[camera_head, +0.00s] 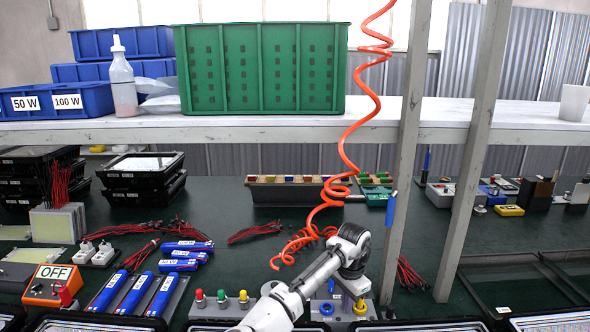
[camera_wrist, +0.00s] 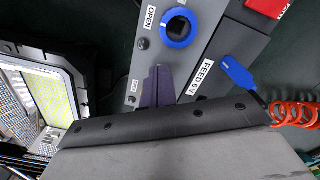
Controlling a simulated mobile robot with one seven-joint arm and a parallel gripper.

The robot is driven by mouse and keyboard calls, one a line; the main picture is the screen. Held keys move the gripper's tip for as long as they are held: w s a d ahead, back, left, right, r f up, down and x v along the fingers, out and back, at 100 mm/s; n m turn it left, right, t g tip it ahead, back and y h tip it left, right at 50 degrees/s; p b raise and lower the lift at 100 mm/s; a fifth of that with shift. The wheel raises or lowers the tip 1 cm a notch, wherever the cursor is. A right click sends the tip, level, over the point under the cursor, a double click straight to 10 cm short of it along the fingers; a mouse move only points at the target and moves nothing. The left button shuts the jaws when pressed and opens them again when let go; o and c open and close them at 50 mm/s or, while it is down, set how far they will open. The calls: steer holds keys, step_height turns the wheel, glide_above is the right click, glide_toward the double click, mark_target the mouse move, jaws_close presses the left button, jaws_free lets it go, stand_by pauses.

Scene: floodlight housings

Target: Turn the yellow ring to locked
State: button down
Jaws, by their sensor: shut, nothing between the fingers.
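The yellow ring (camera_head: 361,308) sits on a grey panel at the bottom right of centre in the head view, beside a blue ring (camera_head: 327,309) to its left. My gripper (camera_head: 356,292) is just above or behind the yellow ring; the gap is hard to tell. In the wrist view my narrow fingers (camera_wrist: 157,88) are together and empty over the grey panel. The blue ring (camera_wrist: 180,27) shows beyond them, with labels "OPEN" and "FEED 6V". The yellow ring is not visible there, and its lock position cannot be read.
An orange coiled hose (camera_head: 345,150) hangs behind my arm. Grey posts (camera_head: 465,160) stand to the right. A floodlight housing (camera_wrist: 45,85) is at the left in the wrist view.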

steer(key=shift+a+r+p, duration=0.1)
steer(key=shift+r+p, duration=2.45)
steer(key=shift+r, duration=0.55)
steer(key=shift+f, duration=0.1)
